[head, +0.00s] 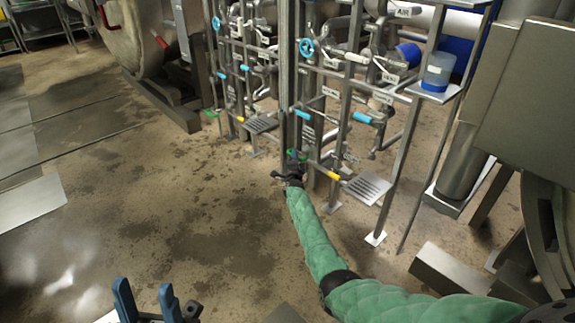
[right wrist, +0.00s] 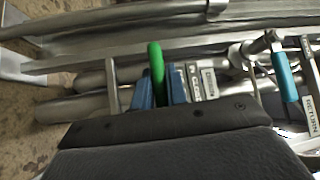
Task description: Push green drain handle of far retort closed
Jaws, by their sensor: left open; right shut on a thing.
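A green drain handle (head: 291,155) sits low by a steel post of the pipe rack. In the right wrist view the handle (right wrist: 156,64) stands between the blue fingers of my right gripper (right wrist: 160,90). My right gripper (head: 290,176), at the end of the green-sleeved arm, is shut on this handle. A second green handle (head: 210,114) is low on the pipework further left and back, near the far retort (head: 140,35). My left gripper (head: 146,300) is open and empty at the bottom edge, its blue fingers apart, well away from the handles.
The pipe rack carries blue handwheels (head: 306,47), light-blue handles (head: 362,118) and yellow handles (head: 334,177). A small shelf holds a clear blue-based container (head: 438,72). A slotted plate (head: 366,187) sits low right of my right gripper. The wet-stained floor (head: 150,200) to the left is clear.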

